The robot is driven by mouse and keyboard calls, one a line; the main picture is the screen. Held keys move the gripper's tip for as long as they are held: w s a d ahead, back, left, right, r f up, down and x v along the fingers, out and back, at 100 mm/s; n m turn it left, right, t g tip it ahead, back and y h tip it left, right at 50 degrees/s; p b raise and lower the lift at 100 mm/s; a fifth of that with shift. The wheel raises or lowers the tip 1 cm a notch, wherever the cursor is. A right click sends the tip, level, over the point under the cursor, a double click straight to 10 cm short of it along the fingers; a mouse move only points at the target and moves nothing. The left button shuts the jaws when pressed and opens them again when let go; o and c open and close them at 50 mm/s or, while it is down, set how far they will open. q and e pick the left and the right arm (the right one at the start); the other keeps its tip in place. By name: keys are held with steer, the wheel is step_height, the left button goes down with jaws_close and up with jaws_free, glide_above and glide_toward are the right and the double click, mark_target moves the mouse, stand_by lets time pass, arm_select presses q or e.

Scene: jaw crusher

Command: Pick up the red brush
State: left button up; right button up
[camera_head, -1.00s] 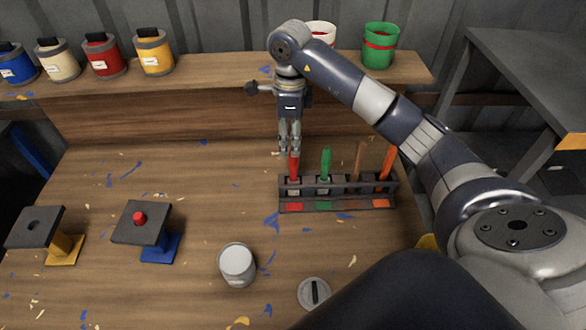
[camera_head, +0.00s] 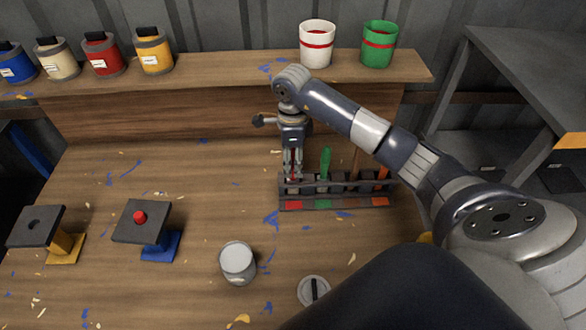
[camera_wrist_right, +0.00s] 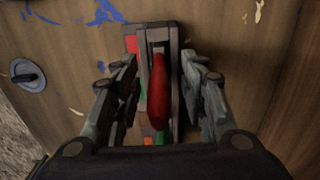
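The red brush (camera_wrist_right: 159,95) stands in the leftmost slot of a dark rack (camera_head: 310,207), above a red label. In the head view it is mostly hidden by my right gripper (camera_head: 293,176), which points down over that slot. In the right wrist view the fingers of the right gripper (camera_wrist_right: 162,85) stand apart on both sides of the red handle, with gaps visible. My left gripper is not in view.
The rack also holds a green brush (camera_head: 325,163), a brown one and an orange one, close to the right of my gripper. A grey can (camera_head: 238,261) and a round lid (camera_head: 313,290) are in front. A blue-based stand (camera_head: 140,222) is left. A raised shelf lies behind.

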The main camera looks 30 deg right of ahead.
mark_target(293, 178)
step_height(293, 178, down, 2)
steer(key=shift+s+f+p, duration=0.15)
steer(key=shift+p, duration=0.2)
steer(key=shift+f, duration=0.4)
steer(key=shift+c, duration=0.5)
jaws_close()
step_height(293, 178, up, 9)
steer(key=b, duration=0.2)
steer(key=shift+b, duration=0.4)
steer(key=shift+r, duration=0.55)
